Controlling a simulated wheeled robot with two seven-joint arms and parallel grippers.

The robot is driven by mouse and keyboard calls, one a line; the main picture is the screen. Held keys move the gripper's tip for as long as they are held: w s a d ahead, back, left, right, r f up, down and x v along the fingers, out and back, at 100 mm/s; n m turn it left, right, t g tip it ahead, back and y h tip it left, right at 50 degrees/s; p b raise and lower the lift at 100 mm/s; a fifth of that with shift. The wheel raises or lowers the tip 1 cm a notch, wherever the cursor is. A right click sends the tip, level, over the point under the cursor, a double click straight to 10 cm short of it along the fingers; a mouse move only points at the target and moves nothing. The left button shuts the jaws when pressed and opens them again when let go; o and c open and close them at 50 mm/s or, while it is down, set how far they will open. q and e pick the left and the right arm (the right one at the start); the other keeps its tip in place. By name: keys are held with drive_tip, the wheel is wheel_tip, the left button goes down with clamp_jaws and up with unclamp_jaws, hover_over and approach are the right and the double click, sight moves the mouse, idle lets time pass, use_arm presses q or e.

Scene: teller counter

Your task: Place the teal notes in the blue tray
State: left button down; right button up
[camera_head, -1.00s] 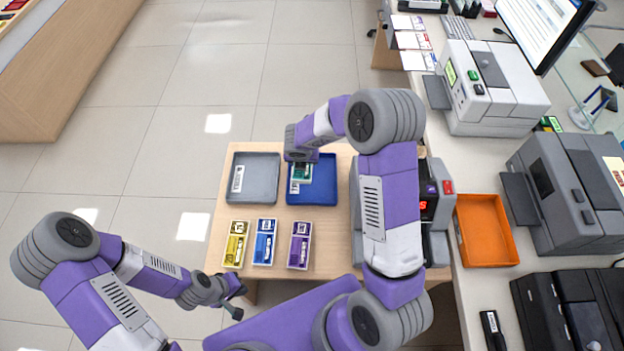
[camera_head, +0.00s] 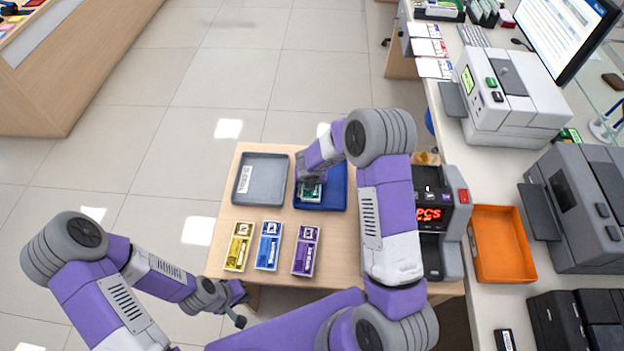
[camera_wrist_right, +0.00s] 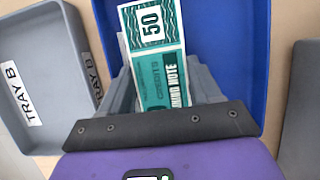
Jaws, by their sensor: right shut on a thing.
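The teal notes (camera_wrist_right: 153,50) show in the right wrist view as a bundle marked 50, between the fingers of my right gripper (camera_wrist_right: 165,85). That gripper is shut on them, over the blue tray (camera_wrist_right: 236,20). In the head view the teal notes (camera_head: 311,192) are partly covered by the right gripper, inside the outline of the blue tray (camera_head: 338,190). I cannot tell whether the notes touch the tray floor. My left gripper (camera_head: 240,308) hangs at the table's near left edge, away from the notes; its fingers look apart with nothing between them.
A grey tray (camera_head: 262,180), labelled Tray B in the wrist view, stands left of the blue tray. Yellow (camera_head: 238,247), blue (camera_head: 268,246) and purple (camera_head: 306,251) note bundles lie in front. A counting machine (camera_head: 437,225) and an orange tray (camera_head: 501,245) are to the right.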

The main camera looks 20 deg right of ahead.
drive_tip(key=o, duration=0.9)
drive_tip(key=shift+f, duration=0.15)
drive_tip(key=shift+r, duration=0.2)
drive_tip(key=p+v, duration=0.3)
drive_tip(key=v, duration=0.9)
drive_tip(key=shift+w, duration=0.1)
